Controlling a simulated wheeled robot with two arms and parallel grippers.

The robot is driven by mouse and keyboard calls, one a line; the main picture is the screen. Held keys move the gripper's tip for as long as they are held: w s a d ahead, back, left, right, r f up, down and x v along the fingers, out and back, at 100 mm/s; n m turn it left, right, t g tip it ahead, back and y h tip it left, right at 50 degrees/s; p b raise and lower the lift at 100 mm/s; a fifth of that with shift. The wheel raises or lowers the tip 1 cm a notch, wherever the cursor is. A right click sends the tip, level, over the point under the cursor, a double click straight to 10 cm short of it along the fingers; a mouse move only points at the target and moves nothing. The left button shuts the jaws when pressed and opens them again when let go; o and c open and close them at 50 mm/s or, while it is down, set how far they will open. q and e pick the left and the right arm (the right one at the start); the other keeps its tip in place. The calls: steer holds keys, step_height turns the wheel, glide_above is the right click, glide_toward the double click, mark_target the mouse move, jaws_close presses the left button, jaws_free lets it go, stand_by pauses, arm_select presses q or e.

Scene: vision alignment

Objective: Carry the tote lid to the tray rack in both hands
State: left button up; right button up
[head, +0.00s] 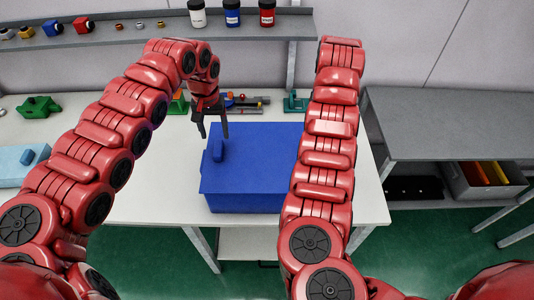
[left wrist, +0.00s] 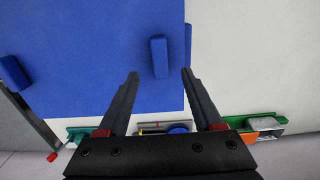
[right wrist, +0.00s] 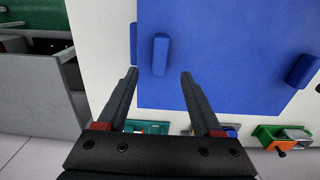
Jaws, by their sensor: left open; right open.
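The blue tote lid (head: 255,165) lies flat on the blue tote on the white table. Its left-side handle (head: 218,152) is a raised blue bar. My left gripper (head: 212,132) is open, fingers pointing down above that handle. In the left wrist view the handle (left wrist: 159,55) shows between and just beyond my fingertips. My right gripper is hidden behind my right arm in the head view. In the right wrist view it (right wrist: 159,74) is open, with the other handle (right wrist: 160,52) between and just beyond its fingertips. I cannot make out which furniture is the tray rack.
A grey bench (head: 440,125) stands right of the table, with a grey bin (head: 485,180) of yellow and orange things on its lower shelf. A wall shelf (head: 150,35) holds jars and small parts. Green parts (head: 38,106) and a light-blue box (head: 18,162) lie on the table's left.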

mark_target(217, 147)
arm_select(q)
step_height(217, 147, down, 7)
arm_select(e)
step_height(217, 147, down, 7)
steer(key=shift+s, duration=0.1)
arm_select(q)
jaws_close()
arm_select(e)
jaws_close()
stand_by(1.2)
